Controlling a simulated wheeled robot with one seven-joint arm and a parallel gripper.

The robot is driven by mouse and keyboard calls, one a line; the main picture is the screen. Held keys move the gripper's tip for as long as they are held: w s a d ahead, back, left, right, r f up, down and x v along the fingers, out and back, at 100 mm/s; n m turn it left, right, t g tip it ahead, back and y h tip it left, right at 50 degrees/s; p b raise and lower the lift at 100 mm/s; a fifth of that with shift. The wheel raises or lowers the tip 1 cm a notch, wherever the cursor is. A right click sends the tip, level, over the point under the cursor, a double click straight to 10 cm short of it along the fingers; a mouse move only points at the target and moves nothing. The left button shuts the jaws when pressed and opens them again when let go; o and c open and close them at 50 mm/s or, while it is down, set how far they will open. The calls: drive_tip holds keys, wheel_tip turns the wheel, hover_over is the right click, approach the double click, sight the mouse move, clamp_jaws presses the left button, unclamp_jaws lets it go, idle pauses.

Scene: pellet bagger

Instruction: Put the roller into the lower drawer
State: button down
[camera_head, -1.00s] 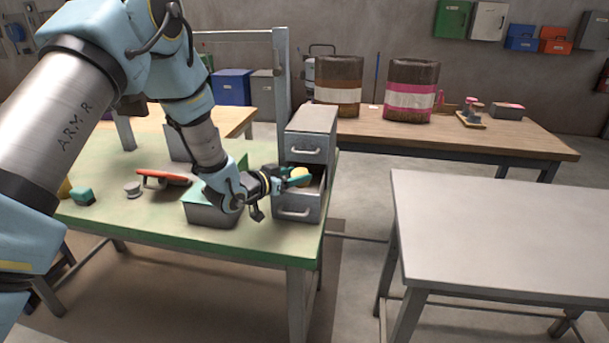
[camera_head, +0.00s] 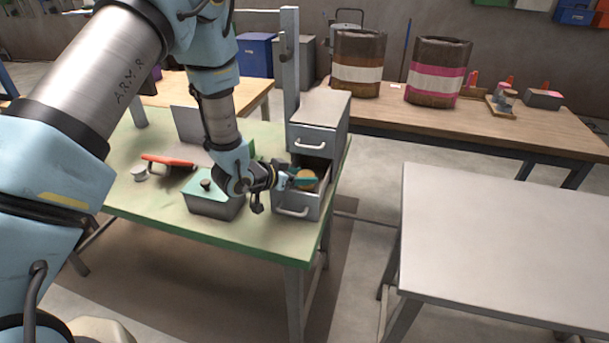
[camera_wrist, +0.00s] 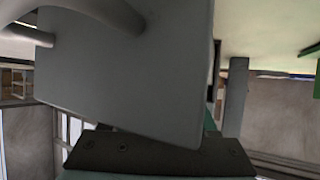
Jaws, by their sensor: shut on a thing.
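The roller (camera_head: 306,180) shows as a tan-orange round piece at the lower drawer's opening. My gripper (camera_head: 301,181), with teal fingers, is shut on it, and the fingers partly hide it. The lower drawer (camera_head: 294,206) is pulled out of a small grey two-drawer cabinet (camera_head: 322,108), and the roller is over or inside it; I cannot tell whether it touches the bottom. The upper drawer (camera_head: 312,143) is shut. In the wrist view a grey panel with a handle (camera_wrist: 130,70), probably a drawer front, fills the middle; the roller cannot be made out there.
A grey box with a teal lid (camera_head: 214,200) stands just left of the cabinet on the green bench (camera_head: 160,210). An orange-handled tool (camera_head: 166,161) lies further left. A grey upright post (camera_head: 290,65) rises behind the cabinet. A bare grey table (camera_head: 500,240) stands to the right.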

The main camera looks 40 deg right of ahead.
drive_tip(key=shift+a+f+b, duration=0.1)
drive_tip(key=shift+f+b, duration=0.55)
drive_tip(key=c, duration=0.6)
unclamp_jaws()
drive_tip(key=shift+s+a, duration=0.1)
drive_tip(key=shift+c, duration=0.2)
drive_tip(key=o, duration=0.5)
drive_tip(key=shift+a+f, duration=0.1)
drive_tip(key=shift+f, duration=0.1)
drive_tip(key=shift+c, duration=0.2)
drive_tip(key=shift+r, duration=0.1)
drive_tip(key=shift+r+p, duration=0.55)
drive_tip(key=shift+p, duration=0.1)
drive_tip(key=b+v, duration=0.3)
drive_tip(key=v, duration=0.8)
drive_tip(key=shift+r, duration=0.5)
